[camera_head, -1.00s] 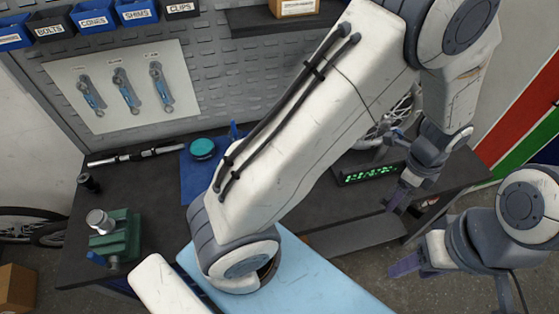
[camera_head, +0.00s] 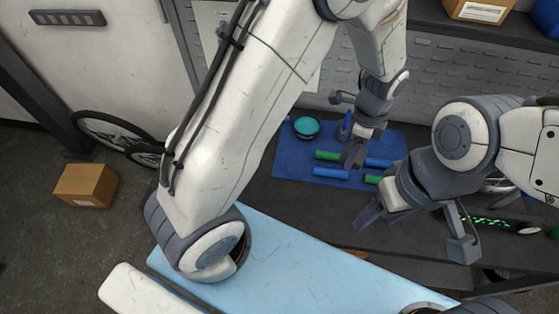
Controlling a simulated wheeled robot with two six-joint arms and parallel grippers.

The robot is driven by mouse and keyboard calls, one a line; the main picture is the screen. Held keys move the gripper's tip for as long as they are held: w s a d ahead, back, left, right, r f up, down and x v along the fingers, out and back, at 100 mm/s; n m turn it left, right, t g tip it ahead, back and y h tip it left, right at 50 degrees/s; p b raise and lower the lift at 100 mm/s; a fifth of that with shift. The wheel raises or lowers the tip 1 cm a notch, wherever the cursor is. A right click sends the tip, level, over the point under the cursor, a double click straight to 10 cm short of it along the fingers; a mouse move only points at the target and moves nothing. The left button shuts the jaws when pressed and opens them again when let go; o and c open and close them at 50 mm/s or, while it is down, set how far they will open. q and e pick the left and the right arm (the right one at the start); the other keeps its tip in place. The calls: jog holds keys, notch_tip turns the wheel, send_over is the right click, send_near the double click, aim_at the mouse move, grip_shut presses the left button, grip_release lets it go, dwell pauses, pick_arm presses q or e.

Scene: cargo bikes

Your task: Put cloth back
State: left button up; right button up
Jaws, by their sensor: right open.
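No cloth that I can make out for certain shows in the head view. A flat blue mat (camera_head: 290,165) lies on the dark workbench, with a round teal tin (camera_head: 306,126) on it. Short green (camera_head: 327,155) and blue (camera_head: 331,173) cylinders lie on the mat. My left gripper (camera_head: 354,153) points down in front of or above the mat among the cylinders; its jaw gap is unclear.
A light blue padded surface (camera_head: 300,262) lies in the foreground below my left arm. A cardboard box (camera_head: 86,185) and bike wheels (camera_head: 110,132) are at left. Bare floor shows at lower left.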

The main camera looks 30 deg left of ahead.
pick_arm(q)
jog(key=w+a+f+n+b, duration=0.15)
jog(key=a+f+b, duration=0.25)
jog(key=f+b, duration=0.4)
jog(key=a+f+n+b, duration=0.2)
jog(key=a+f+b, duration=0.25)
jog(key=b, duration=0.65)
jog(key=p, duration=0.2)
send_over(296, 161)
notch_tip(296, 161, down, 7)
jog(key=shift+f, duration=0.2)
notch_tip(296, 161, down, 4)
jog(key=shift+r+p, duration=0.1)
jog(key=shift+p, duration=0.6)
jog(key=shift+f, duration=0.25)
jog(key=shift+f, duration=0.15)
jog(key=o, duration=1.2)
jog(key=shift+o, duration=0.2)
